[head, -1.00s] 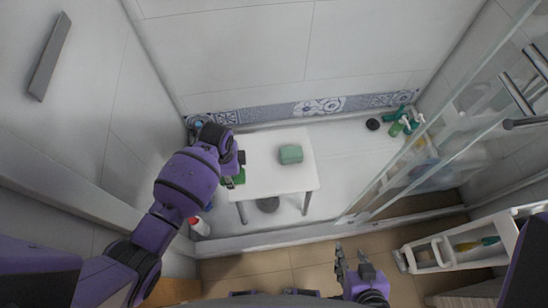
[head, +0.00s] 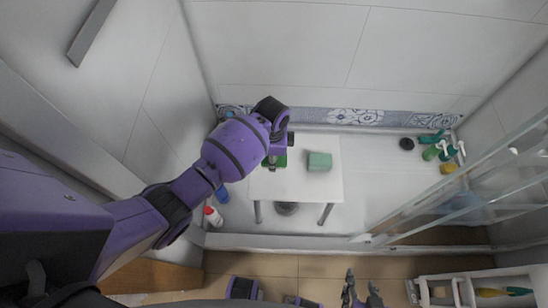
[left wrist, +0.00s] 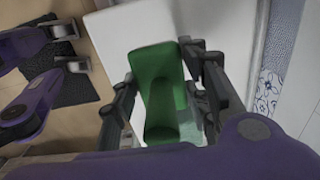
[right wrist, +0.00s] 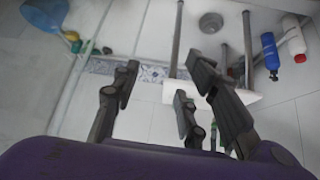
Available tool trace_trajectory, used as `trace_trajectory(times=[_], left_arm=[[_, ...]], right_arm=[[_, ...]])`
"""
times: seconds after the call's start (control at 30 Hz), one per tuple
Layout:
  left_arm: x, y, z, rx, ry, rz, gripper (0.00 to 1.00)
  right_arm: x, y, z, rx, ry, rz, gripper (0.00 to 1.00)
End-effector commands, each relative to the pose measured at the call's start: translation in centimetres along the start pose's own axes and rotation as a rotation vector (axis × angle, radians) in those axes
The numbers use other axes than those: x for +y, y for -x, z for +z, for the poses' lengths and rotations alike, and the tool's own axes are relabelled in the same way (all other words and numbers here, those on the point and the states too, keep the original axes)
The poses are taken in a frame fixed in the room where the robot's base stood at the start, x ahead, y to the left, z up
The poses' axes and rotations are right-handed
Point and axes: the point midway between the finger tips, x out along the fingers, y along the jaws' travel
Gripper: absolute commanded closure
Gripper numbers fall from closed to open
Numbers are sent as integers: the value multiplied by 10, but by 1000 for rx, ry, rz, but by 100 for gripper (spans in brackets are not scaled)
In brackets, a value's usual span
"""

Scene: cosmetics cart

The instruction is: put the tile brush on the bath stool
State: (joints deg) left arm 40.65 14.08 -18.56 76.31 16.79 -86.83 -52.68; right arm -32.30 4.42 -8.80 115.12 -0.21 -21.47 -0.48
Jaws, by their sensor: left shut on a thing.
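The bath stool (head: 300,188) is white with grey legs and stands in the shower area. My left gripper (head: 279,162) is over the left part of its seat, shut on the green tile brush (head: 282,159), mostly hidden by the gripper in the head view. In the left wrist view the brush (left wrist: 158,85) lies between the two fingers, with the white seat (left wrist: 120,35) behind it. I cannot tell whether the brush touches the seat. My right gripper (head: 362,294) is open and empty at the bottom of the head view; its spread fingers show in the right wrist view (right wrist: 165,85).
A pale green block (head: 320,161) sits on the seat, just right of the brush. A red-capped white bottle (head: 213,215) and a blue bottle (head: 222,194) stand left of the stool. A glass panel (head: 450,200) stands at right.

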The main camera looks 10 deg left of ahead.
Motion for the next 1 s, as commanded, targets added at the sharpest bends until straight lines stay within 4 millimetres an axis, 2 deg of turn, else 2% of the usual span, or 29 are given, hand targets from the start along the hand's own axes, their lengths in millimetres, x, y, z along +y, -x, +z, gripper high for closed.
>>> trace_trajectory(times=[0.03, 0.1, 0.33, 0.5, 0.97, 1.0], left_arm=[[-6, -11, 0, 0, 2, 3, 79], [-13, -19, 1, 0, 1, 2, 79], [-28, -34, 2, 1, 1, 0, 79], [-26, -58, 2, 0, 0, 0, 79], [-27, -65, 2, 1, 0, -3, 79], [-27, -64, 2, 1, 0, -3, 53]], right_arm=[[0, -3, 6, -9, 0, 0, 60], [-1, -5, 9, -12, 1, -1, 60], [-2, -10, 5, -1, 2, -2, 60], [-2, -13, 6, 2, 4, -2, 60], [-2, -15, 10, -4, 5, -2, 60], [-2, -15, 10, -4, 5, -2, 60]])
